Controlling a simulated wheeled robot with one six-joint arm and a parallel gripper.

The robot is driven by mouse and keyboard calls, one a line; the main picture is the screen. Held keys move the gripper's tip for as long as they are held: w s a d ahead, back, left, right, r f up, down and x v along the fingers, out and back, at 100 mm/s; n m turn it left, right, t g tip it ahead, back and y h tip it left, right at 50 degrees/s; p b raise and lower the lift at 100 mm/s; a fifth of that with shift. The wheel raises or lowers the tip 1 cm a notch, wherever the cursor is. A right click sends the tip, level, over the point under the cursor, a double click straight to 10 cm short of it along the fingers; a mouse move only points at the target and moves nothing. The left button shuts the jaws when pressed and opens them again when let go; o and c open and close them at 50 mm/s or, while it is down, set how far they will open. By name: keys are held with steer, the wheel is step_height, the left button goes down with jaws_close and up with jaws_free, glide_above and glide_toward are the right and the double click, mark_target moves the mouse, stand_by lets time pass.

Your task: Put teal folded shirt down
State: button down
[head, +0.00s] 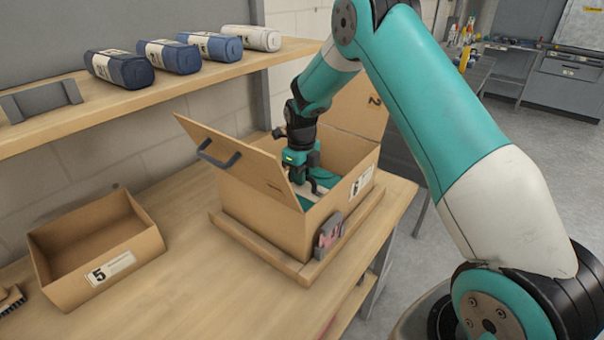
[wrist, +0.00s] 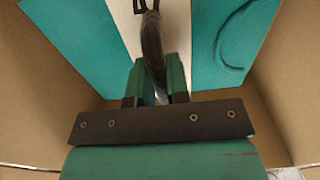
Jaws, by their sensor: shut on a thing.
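The teal folded shirt (head: 306,203) is inside an open cardboard box (head: 262,212) on the workbench. Only small teal patches of it show past the box wall in the head view. In the wrist view the shirt (wrist: 75,45) fills much of the box, with a pale band (wrist: 128,22) across its middle. My gripper (head: 311,186) reaches down into the box and is shut on the shirt. In the wrist view its fingers (wrist: 153,75) are over the pale band. The exact grip point and whether the shirt touches the box floor are hidden.
The box's raised flaps (head: 235,160) stand around my arm. The box sits on a wooden tray (head: 262,252). An empty cardboard bin (head: 95,240) marked 5 is at left. Rolled blue and white cloths (head: 172,57) lie on the shelf above. Bare bench lies between bin and box.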

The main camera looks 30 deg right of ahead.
steer(key=shift+f, duration=0.15)
steer(key=c, duration=1.1)
jaws_free()
steer(key=shift+r, duration=0.35)
step_height(320, 180, up, 13)
steer(key=b, duration=0.3)
steer(key=shift+f, duration=0.2)
